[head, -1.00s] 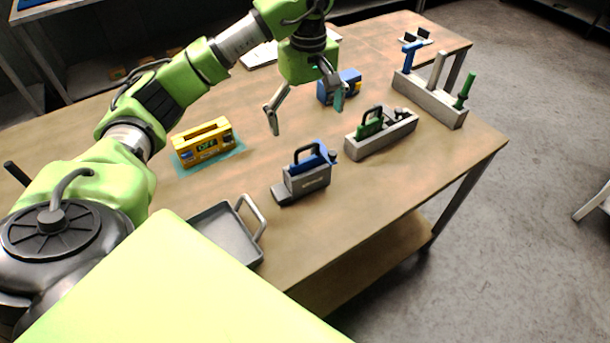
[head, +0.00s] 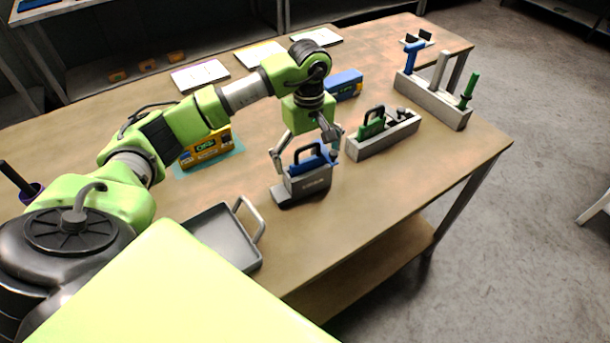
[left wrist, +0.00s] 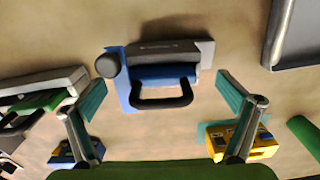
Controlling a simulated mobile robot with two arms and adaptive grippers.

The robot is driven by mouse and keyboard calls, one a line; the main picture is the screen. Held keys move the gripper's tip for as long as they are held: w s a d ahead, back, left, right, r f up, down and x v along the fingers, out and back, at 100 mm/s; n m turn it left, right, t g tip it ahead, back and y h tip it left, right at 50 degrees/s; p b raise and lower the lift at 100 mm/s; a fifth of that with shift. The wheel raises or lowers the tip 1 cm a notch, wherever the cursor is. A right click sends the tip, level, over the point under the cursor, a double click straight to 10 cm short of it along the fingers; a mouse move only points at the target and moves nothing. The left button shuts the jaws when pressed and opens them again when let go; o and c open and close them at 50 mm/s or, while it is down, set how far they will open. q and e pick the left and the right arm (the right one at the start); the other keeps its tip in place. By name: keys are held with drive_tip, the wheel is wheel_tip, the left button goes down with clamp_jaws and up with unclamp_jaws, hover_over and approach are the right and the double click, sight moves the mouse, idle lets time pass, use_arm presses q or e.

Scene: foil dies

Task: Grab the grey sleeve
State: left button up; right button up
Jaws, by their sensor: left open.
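The grey sleeve (head: 312,183) stands upright on the table in the head view, on a flat grey foot that juts to the left. A blue die (head: 309,164) with a dark loop handle sits in it. In the left wrist view the grey sleeve (left wrist: 165,47) shows from above, with the blue die (left wrist: 124,80) along it. My left gripper (head: 306,157) is open above the sleeve, one finger towards each end. In the left wrist view the gripper's fingertips (left wrist: 162,95) are spread wider than the sleeve. Contact cannot be told. My right gripper is not in view.
A grey holder (head: 383,140) with a green die stands to the right, a rack (head: 432,103) of upright tools beyond it. A grey pan (head: 222,238) lies front left. A yellow box (head: 207,147) and a blue box (head: 346,84) stand behind. The table's front edge is close.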

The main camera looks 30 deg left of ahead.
sight(307, 169)
use_arm(q)
drive_tip(key=shift+f+p, duration=0.3)
wheel_tip(307, 169, down, 4)
drive_tip(key=shift+a+r+p, duration=0.15)
drive_tip(key=shift+r+p, duration=0.05)
drive_tip(key=shift+p, duration=0.65)
drive_tip(key=shift+f, duration=0.45)
drive_tip(key=c, duration=1.3)
drive_tip(key=shift+w, duration=0.1)
drive_tip(key=shift+r, duration=0.15)
